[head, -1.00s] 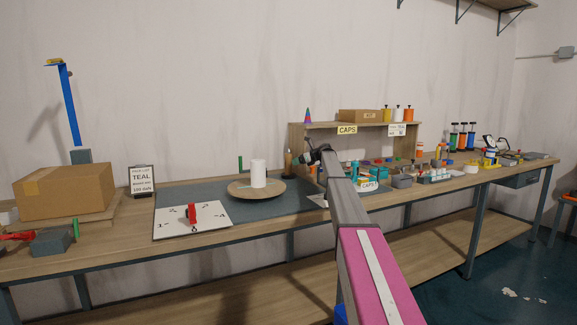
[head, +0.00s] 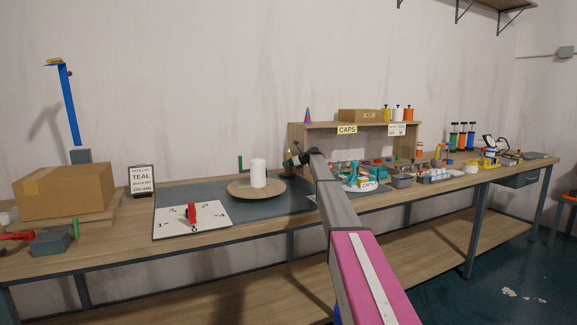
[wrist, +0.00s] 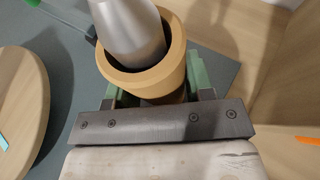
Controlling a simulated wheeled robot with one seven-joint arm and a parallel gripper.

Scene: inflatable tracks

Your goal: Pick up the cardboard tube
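The cardboard tube (wrist: 172,80) shows in the wrist view as a tan ring-shaped rim with a dark inside. A smooth silver tapered piece (wrist: 130,30) stands inside its mouth. My gripper (wrist: 155,88) has a green finger on each side of the tube, low in the view. The fingers look open around it; whether either touches is hard to see. In the head view my gripper (head: 297,160) is at the back of the bench, left of the shelf unit, and the tube there is mostly hidden by it.
A round wooden board (head: 240,192) with a white cylinder (head: 258,173) is just left of my gripper. The shelf unit marked CAPS (head: 347,129) stands close to the right, with small parts before it. A dial board (head: 170,225) and a carton (head: 65,191) are farther left.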

